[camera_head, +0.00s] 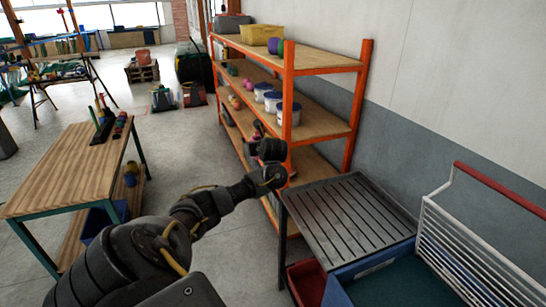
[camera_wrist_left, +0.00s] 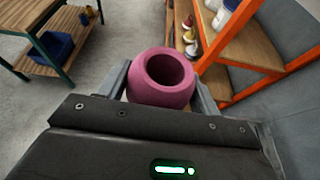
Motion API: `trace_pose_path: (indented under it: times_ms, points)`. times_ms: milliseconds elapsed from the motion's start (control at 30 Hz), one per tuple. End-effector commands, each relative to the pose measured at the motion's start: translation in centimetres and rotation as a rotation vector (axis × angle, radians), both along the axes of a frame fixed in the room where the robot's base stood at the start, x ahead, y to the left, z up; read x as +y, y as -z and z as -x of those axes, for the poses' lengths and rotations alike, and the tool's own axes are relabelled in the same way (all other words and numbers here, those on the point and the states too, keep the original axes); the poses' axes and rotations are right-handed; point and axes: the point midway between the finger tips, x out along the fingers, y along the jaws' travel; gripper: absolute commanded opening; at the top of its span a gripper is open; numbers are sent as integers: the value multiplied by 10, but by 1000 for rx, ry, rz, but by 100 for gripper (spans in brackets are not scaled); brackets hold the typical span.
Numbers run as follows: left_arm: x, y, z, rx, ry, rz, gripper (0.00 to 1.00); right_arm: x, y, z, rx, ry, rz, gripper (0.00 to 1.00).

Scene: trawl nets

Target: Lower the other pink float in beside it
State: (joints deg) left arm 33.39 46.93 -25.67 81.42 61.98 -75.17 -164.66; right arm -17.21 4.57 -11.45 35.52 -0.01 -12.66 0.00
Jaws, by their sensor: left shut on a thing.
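In the left wrist view a pink float (camera_wrist_left: 160,98), round with a wide dark hole facing the camera, sits between the two grey fingers of my left gripper (camera_wrist_left: 161,88). The gripper is shut on it. In the head view my left arm reaches forward from the bottom left, and its dark end is in front of the orange-framed shelf (camera_head: 328,140). The held float is mostly hidden there behind my wrist. I cannot make out a second pink float in a container. My right gripper is in neither view.
A slatted dark rack (camera_head: 350,218) stands at right, beside a blue bin (camera_head: 378,262), a red bin (camera_head: 307,284) and a white wire rack (camera_head: 475,245). White tubs (camera_head: 273,101) stand on the shelf. A wooden table (camera_head: 70,165) is at left; floor between is clear.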

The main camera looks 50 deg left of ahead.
Motion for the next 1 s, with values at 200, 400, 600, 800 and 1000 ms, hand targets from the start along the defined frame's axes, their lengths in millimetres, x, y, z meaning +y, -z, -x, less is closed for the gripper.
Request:
trace_pose_path:
  times_ms: [200, 400, 600, 800, 1000]
  points:
    - [-3, 8, -8, 3, 11, -3, 41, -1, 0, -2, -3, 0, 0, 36]
    - [-42, 19, -27, 3, 103, -3, 41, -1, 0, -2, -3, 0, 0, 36]
    - [-99, 25, -43, 1, 225, -4, 41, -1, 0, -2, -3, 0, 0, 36]
    - [-181, 20, -54, -3, 397, -4, 41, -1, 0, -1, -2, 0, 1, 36]
    - [-272, -1, -57, -4, 602, 0, 41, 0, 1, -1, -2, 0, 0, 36]
